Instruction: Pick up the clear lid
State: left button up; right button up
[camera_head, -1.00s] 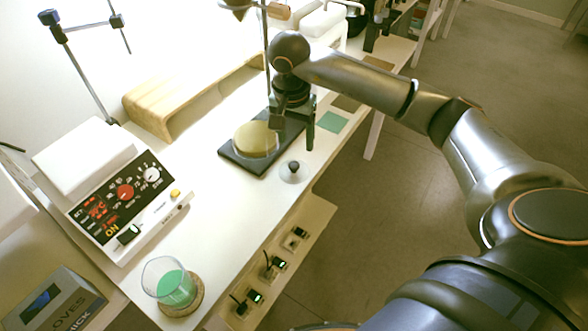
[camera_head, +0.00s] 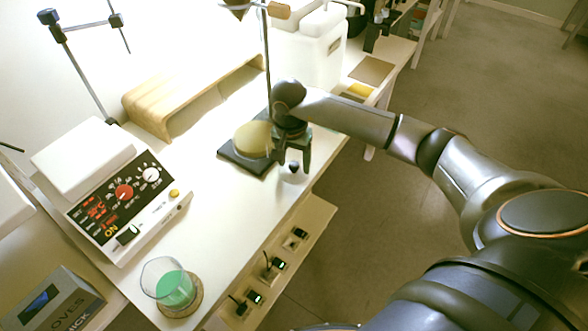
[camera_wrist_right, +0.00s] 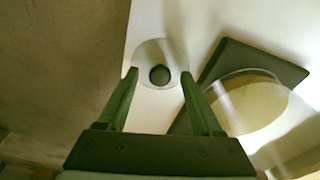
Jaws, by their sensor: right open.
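The clear lid (camera_wrist_right: 158,51) is a small see-through disc with a round black knob (camera_wrist_right: 160,75). It lies on the white bench top near the front edge; in the head view the lid (camera_head: 293,168) is mostly hidden by my gripper and its dark knob shows. My right gripper (camera_head: 294,162) points down over it with the fingers apart. In the right wrist view the right gripper (camera_wrist_right: 159,76) has one fingertip on each side of the knob, overlapping the lid's rim in the picture. Contact cannot be told. My left gripper is out of view.
A round tan-filled dish (camera_head: 253,139) sits on a dark stand base (camera_head: 236,161) close beside the lid. A control box (camera_head: 127,208) and a beaker of green liquid (camera_head: 174,287) on a cork coaster stand nearer. A wooden riser (camera_head: 160,108) is behind. The bench's front edge is close.

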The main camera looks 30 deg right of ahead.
grip_shut()
dwell(0.3)
jog(key=shift+r, duration=0.15)
